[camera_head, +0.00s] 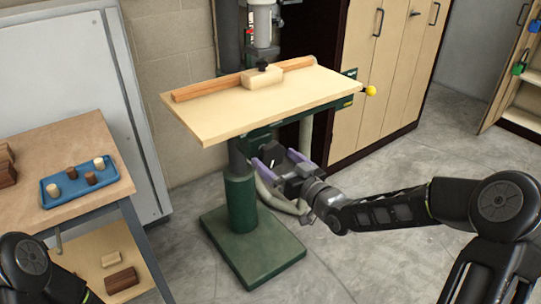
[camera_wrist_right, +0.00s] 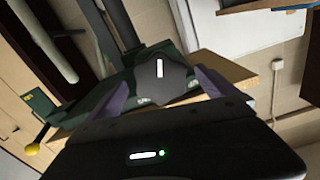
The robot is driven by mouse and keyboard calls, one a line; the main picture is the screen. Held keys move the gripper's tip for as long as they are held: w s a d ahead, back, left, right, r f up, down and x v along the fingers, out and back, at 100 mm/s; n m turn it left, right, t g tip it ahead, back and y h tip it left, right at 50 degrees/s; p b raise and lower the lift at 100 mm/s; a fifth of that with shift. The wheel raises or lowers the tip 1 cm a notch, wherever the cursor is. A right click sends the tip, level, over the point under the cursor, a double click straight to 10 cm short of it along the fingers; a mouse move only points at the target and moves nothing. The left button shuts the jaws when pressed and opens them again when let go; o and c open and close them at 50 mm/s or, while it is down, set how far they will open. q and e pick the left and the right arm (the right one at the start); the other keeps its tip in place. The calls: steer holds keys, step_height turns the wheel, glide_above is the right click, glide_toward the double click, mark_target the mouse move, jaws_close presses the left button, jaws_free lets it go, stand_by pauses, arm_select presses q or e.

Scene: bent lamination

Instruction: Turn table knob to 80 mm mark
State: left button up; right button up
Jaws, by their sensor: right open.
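The drill press table (camera_head: 225,120) is a pale wooden board on a green column. Under it, in the right wrist view, a dark knob (camera_wrist_right: 172,82) with a white pointer mark faces the camera. It also shows as a dark shape in the head view (camera_head: 272,156). My right gripper (camera_head: 279,165) is open below the table, its purple fingers on either side of the knob. In the right wrist view the gripper (camera_wrist_right: 158,88) spans the knob; I cannot tell whether the fingers touch it. No readable millimetre scale shows. My left gripper is out of view.
A fence (camera_head: 205,90) and a wooden block (camera_head: 262,77) are on the table. A yellow ball handle (camera_head: 370,90) sticks out at its right. The green base (camera_head: 255,255) stands on the floor. A workbench with a blue tray (camera_head: 62,201) is at left; cabinets (camera_head: 395,60) stand behind.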

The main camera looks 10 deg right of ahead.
mark_target(274, 158)
steer(key=shift+x, duration=1.65)
steer(key=shift+c, duration=0.5)
steer(key=c, duration=1.2)
steer(key=shift+c, duration=0.2)
